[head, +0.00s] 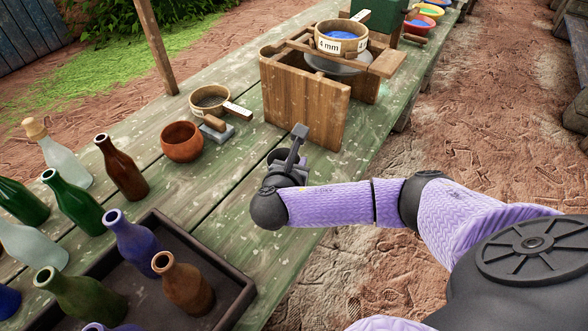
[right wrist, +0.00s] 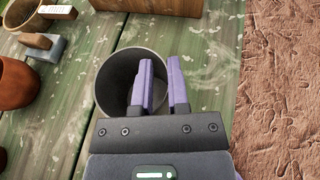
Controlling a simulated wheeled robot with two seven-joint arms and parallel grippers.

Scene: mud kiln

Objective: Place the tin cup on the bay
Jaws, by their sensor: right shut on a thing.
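The tin cup (right wrist: 116,78) is a dark grey, open-topped round cup in the right wrist view. My right gripper (right wrist: 161,68) is shut on its wall, with one purple finger inside the rim and the other outside. The cup looks empty. In the head view my right gripper (head: 292,163) is over the green table near its right edge, in front of the wooden box, and mostly hides the cup. I cannot tell from the pictures which place is the bay. My left gripper is not in view.
A wooden box stand (head: 305,105) carries a sieve (head: 341,42) just beyond my right gripper. A brown bowl (head: 181,142), a small sieve (head: 210,98) and a grey-based block (head: 216,130) lie to the left. A dark tray (head: 228,300) and several bottles stand at front left.

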